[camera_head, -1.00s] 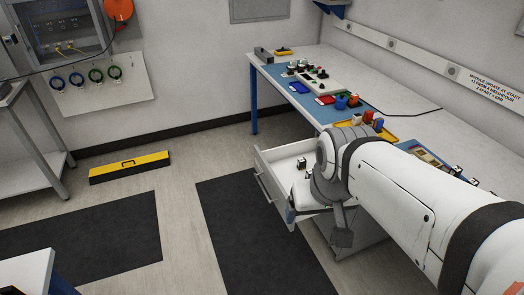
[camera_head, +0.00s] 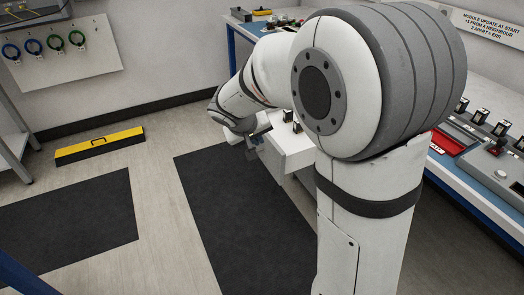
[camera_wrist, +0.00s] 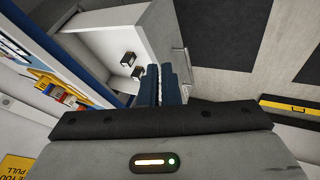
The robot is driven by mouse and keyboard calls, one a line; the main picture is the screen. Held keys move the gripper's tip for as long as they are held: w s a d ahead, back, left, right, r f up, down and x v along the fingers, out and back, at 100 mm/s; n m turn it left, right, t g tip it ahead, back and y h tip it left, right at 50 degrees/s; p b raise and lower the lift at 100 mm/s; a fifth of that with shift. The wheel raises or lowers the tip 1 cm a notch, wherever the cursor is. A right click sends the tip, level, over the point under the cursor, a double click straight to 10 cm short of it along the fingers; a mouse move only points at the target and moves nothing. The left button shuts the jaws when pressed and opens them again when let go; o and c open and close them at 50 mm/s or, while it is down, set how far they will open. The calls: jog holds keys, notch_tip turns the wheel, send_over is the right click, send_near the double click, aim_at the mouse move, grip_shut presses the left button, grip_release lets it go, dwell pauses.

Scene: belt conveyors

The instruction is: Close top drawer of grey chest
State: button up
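The top drawer (camera_wrist: 112,45) of the grey chest is pulled open. In the wrist view its white interior holds small black-and-white items (camera_wrist: 128,59), and its handle (camera_wrist: 182,62) is on the right of the front panel. In the head view part of the drawer (camera_head: 292,146) shows behind my arm; most of the chest is hidden. My gripper (camera_wrist: 160,80) has its blue-grey fingers close together at the drawer's front panel. Whether they touch it I cannot tell. In the head view my gripper (camera_head: 257,136) is at the drawer's outer left end.
A blue-topped workbench (camera_head: 474,172) with switches and trays runs above the chest. Dark mats (camera_head: 240,215) lie on open floor in front of the drawer. A yellow-and-black box (camera_head: 98,146) lies by the wall. A table corner (camera_head: 25,275) is at lower left.

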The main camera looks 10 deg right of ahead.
jog(key=shift+t, duration=0.4)
jog(key=f, duration=0.1)
jog(key=w+a+f+b, duration=0.1)
jog(key=w+f, duration=0.1)
jog(key=f, duration=0.1)
jog(key=shift+w+a, duration=0.25)
jog(key=shift+a, duration=0.1)
grip_shut()
jog(key=b, duration=0.2)
send_near(272, 152)
notch_tip(272, 152, down, 3)
jog(key=w, duration=0.2)
jog(key=shift+d+f, duration=0.2)
jog(key=shift+d, duration=0.5)
jog(key=shift+w, duration=0.1)
